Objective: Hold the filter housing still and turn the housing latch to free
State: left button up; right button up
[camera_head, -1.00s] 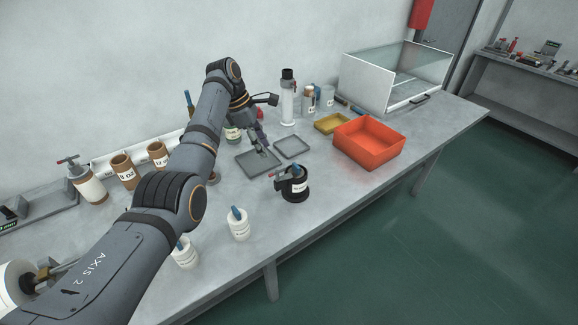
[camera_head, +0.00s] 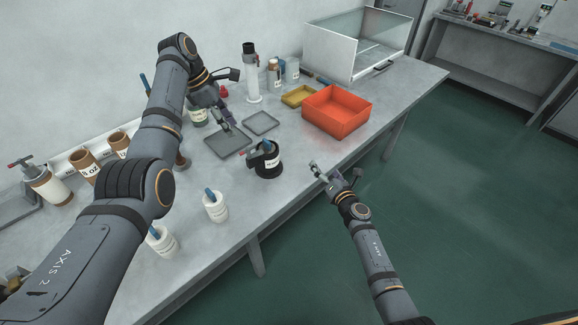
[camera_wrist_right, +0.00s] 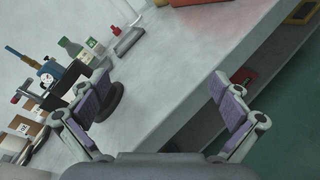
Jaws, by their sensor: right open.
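The filter housing appears to be the black round-based unit (camera_head: 268,160) with a white label, standing upright on the bench near its front edge. A small side lever, likely the housing latch (camera_head: 250,155), sticks out on its left. The black unit also shows in the right wrist view (camera_wrist_right: 110,105), partly behind a finger. My left gripper (camera_head: 226,127) hangs above the grey tray behind the unit, apart from it; its jaws are too small to judge. My right gripper (camera_head: 318,172) is open and empty, right of the unit near the bench's front edge.
White labelled containers (camera_head: 215,206) stand front left. A dark grey tray (camera_head: 228,146) and a smaller one (camera_head: 261,123) lie behind the unit. An orange bin (camera_head: 338,112) and a yellow tray (camera_head: 299,96) are to the right. Bench between unit and bin is clear.

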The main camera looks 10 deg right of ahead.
aim_at(268, 161)
jog(key=a+r+n+y, duration=0.1)
jog(key=w+a+r+n+y, duration=0.1)
jog(key=a+n, duration=0.1)
jog(key=a+r+n+y, duration=0.1)
jog(key=r+n, duration=0.1)
jog(key=shift+w+a, duration=0.25)
jog(key=shift+a, duration=0.05)
jog(key=a+n+g+y, duration=0.1)
jog(key=a+n, duration=0.1)
jog(key=a+n+g+y, duration=0.1)
jog(key=a+n+g, duration=0.1)
jog(key=n, duration=0.1)
jog(key=a+n+g+y, duration=0.1)
jog(key=a+n+g, duration=0.1)
jog(key=a+n, duration=0.1)
jog(key=shift+s, duration=0.4)
jog(key=shift+s+a+f+n+g, duration=0.4)
jog(key=shift+n+g, duration=0.3)
jog(key=shift+g, duration=0.2)
jog(key=x, duration=1)
jog(key=shift+w+a, duration=0.15)
jog(key=shift+w, duration=0.15)
jog(key=c, duration=1.7)
jog(key=shift+o, duration=0.2)
